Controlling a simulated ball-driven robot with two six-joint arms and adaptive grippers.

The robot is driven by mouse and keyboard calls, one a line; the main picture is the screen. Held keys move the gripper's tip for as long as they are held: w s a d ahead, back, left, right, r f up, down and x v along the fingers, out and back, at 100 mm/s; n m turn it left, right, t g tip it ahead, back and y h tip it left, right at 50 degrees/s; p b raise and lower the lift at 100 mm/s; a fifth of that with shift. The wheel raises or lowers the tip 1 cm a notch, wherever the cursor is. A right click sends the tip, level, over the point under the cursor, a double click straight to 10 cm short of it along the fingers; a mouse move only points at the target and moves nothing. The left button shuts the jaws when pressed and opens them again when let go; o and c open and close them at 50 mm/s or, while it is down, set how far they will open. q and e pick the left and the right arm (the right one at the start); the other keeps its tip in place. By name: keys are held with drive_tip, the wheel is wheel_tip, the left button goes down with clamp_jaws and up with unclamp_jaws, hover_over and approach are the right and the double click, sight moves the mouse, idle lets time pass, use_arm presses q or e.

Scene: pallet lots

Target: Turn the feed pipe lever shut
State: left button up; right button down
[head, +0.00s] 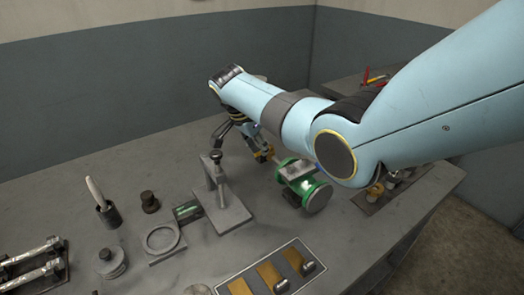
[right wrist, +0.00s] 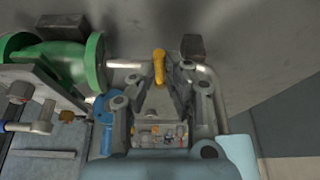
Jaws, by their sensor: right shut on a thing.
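The feed pipe shows as a green flanged pipe (head: 314,193) on the bench, partly behind my right arm. Its green flanges fill the upper left of the right wrist view (right wrist: 94,62). A small yellow-orange lever grip (right wrist: 158,66) shows beyond the flange, near a short bare metal rod. My right gripper (right wrist: 160,82) reaches down at the far side of the pipe, its two fingers either side of the yellow grip and shut on it. In the head view the right gripper (head: 263,155) is small, and the lever's angle is hard to tell. My left gripper is out of view.
A grey clamp stand (head: 222,200) stands left of the pipe. A ring block (head: 161,240), a dark cup with a pale handle (head: 108,213) and a panel with yellow plates (head: 268,274) are also on the bench. A grey-blue wall runs behind.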

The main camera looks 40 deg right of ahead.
drive_tip(key=shift+w+m, duration=0.25)
drive_tip(key=shift+m, duration=0.35)
drive_tip(key=c, duration=1.4)
unclamp_jaws()
drive_tip(key=v, duration=1.2)
drive_tip(key=shift+w+d, duration=0.1)
drive_tip(key=shift+w, duration=0.05)
